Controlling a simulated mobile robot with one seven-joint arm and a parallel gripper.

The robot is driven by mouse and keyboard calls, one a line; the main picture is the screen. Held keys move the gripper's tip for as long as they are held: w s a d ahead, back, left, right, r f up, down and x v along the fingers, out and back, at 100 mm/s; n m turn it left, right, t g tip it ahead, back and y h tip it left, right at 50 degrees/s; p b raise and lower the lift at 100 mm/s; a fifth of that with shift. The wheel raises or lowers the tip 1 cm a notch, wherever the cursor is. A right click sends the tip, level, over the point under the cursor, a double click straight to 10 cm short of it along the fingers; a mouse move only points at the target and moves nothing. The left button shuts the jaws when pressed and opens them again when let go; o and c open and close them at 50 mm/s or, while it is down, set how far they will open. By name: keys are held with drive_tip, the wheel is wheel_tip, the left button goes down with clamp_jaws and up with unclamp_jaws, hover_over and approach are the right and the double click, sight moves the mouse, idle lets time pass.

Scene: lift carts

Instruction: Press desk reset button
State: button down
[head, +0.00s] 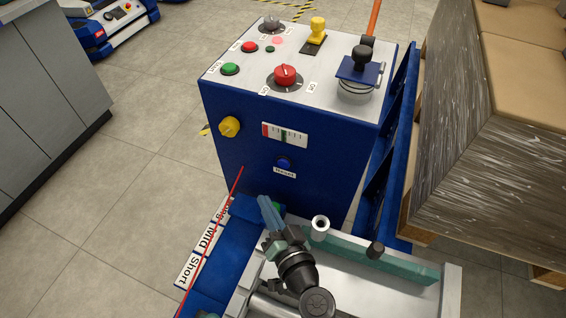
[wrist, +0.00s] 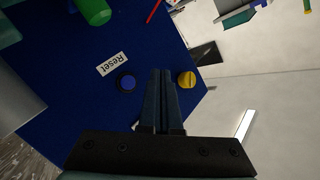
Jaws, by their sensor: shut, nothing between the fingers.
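The reset button is a small round blue button (head: 284,163) on the front face of the blue control desk (head: 235,165), above a white "Reset" label (head: 284,173). In the wrist view the button (wrist: 127,83) has a dark ring and sits left of the fingertips, beside its label (wrist: 112,63). My gripper (head: 264,199) is shut and empty, with its blue fingers below and left of the button in the head view. In the wrist view its fingertips (wrist: 161,72) lie between the button and a yellow knob. They look apart from the button; the exact gap cannot be told.
The yellow knob (head: 229,127) and a gauge (head: 285,134) are on the same front face. The desk top carries a red dial (head: 285,75), buttons and levers. A thin red rod (head: 211,238) slants at left. Stacked boxes (head: 500,130) stand at right; open floor lies left.

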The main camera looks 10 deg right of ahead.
drive_tip(key=w+d, duration=0.2)
drive_tip(key=w, duration=0.1)
drive_tip(key=w+d, duration=0.1)
drive_tip(key=shift+w+d+f, duration=0.1)
drive_tip(key=shift+w+d, duration=0.15)
drive_tip(key=shift+w, duration=0.15)
drive_tip(key=shift+w+d+b, duration=0.35)
drive_tip(key=shift+w+d, duration=0.15)
drive_tip(key=shift+w, duration=0.15)
idle(1.3)
drive_tip(key=shift+w+d+b, duration=0.25)
drive_tip(key=shift+w+b, duration=0.1)
drive_tip(key=shift+b, duration=0.05)
drive_tip(key=shift+w+d, duration=0.2)
drive_tip(key=shift+w, duration=0.1)
idle(0.5)
drive_tip(key=shift+s, duration=0.1)
drive_tip(key=shift+s+a, duration=0.45)
drive_tip(key=shift+s, duration=0.1)
idle(0.3)
drive_tip(key=shift+s+a, duration=0.75)
drive_tip(key=shift+s, duration=0.3)
drive_tip(key=shift+s+a, duration=0.75)
drive_tip(key=shift+s, duration=0.25)
